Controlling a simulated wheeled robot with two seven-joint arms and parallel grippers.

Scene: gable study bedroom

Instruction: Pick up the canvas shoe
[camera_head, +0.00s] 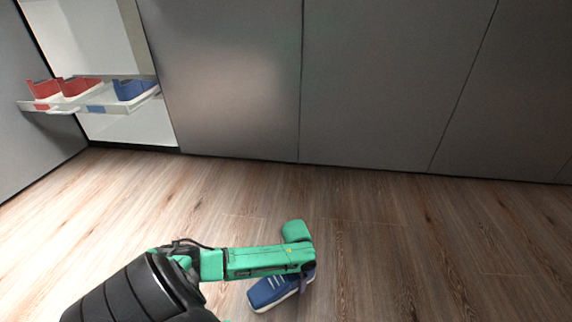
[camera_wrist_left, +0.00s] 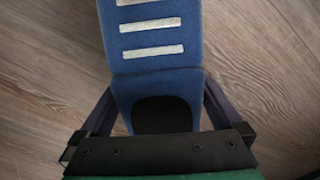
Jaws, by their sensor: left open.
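The blue canvas shoe (camera_head: 268,292) lies on the wooden floor, with pale lace bars and a white sole. Its far end is partly covered by my left gripper (camera_head: 307,277) in the head view. In the left wrist view the shoe (camera_wrist_left: 160,38) runs up the middle, with its dark opening nearest the palm. My left gripper (camera_wrist_left: 160,100) is open, with one dark finger on each side of the shoe's opening end. I cannot tell whether the fingers touch it. My right gripper is not in view.
A white pull-out shelf (camera_head: 120,103) at the back left holds a pair of red shoes (camera_head: 80,86) and one blue shoe (camera_head: 133,89). Grey panels (camera_head: 380,80) close off the back. The floor at right is clear.

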